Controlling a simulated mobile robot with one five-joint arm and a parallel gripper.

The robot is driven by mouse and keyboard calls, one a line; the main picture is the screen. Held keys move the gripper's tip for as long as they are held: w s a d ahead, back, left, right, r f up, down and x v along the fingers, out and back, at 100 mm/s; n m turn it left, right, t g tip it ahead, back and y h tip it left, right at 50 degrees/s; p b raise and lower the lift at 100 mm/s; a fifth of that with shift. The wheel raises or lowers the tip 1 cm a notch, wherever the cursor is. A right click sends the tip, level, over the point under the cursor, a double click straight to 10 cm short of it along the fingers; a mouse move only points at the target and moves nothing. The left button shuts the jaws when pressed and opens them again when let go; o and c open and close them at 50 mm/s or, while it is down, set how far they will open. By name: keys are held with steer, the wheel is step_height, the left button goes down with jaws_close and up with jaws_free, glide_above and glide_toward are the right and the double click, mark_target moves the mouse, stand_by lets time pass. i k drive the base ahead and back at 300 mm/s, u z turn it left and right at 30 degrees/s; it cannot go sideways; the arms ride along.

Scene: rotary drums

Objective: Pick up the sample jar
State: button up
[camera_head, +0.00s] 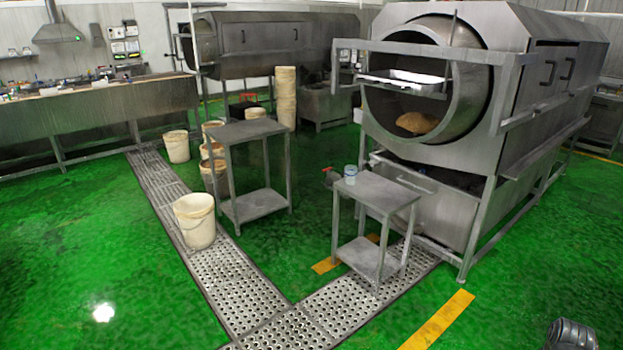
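A small, pale, bluish-clear jar (350,174), which looks like the sample jar, stands upright on the small grey metal table (384,195) in front of the large drum. It sits near the table's far left corner. A dark rounded part at the bottom right edge looks like my gripper (571,334). It is far from the jar, with floor between them. It is cut off by the frame edge, and I cannot make out whether its fingers are open or shut.
A large rotary drum machine (540,80) stands right behind the small table. A second metal table (247,131) stands to the left, with white buckets (195,221) nearby. A perforated drain grate (245,295) crosses the green floor.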

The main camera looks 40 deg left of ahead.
mark_target(350, 173)
steer(key=u, duration=1.55)
steer(key=i, duration=2.35)
steer(key=u, duration=0.5)
steer(key=i, duration=1.45)
steer(key=z, duration=0.2)
